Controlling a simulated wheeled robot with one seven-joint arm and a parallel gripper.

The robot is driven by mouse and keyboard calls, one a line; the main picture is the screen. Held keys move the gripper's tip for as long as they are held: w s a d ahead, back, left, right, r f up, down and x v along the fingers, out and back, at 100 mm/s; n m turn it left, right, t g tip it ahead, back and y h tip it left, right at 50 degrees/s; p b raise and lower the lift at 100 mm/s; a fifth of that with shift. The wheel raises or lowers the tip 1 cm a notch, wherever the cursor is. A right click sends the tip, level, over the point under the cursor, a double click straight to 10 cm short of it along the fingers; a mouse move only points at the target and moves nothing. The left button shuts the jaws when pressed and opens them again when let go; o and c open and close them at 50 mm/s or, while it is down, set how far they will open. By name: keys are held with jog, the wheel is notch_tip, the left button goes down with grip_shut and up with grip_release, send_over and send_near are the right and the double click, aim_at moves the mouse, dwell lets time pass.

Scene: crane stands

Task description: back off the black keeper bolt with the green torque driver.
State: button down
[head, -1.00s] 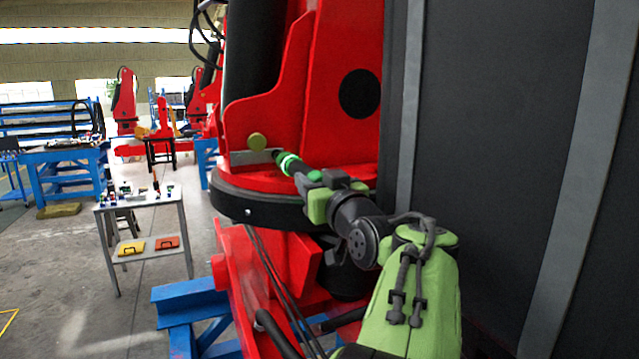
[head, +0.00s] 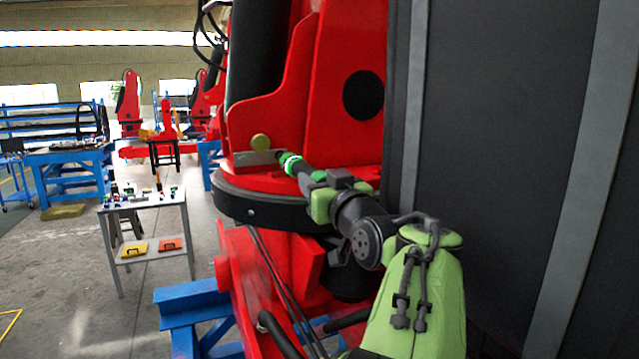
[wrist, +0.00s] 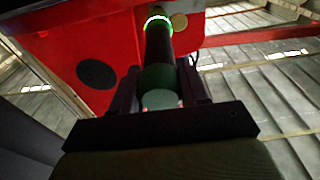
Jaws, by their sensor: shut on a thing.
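My gripper (head: 318,184) is shut on the green torque driver (head: 292,165) and holds it pointing up and left at the red crane's base. In the wrist view the driver (wrist: 158,50) runs away from between my gripper's fingers (wrist: 160,90), with a lit green ring near its far end. The driver's dark tip is at the right end of a grey metal plate (head: 254,158) on the red base. The black keeper bolt is not distinguishable; the tip and driver body cover that spot. I cannot tell whether the tip touches the bolt.
A yellowish round knob (head: 260,142) sits just above the plate. The red crane housing (head: 345,60) rises behind, and a tall dark panel (head: 480,150) stands close on the right. A small grey table (head: 140,204) with tools stands at the left, with open floor around it.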

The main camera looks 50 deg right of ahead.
jog(key=shift+x, duration=0.85)
jog(key=shift+b, duration=1.15)
dwell(4.1)
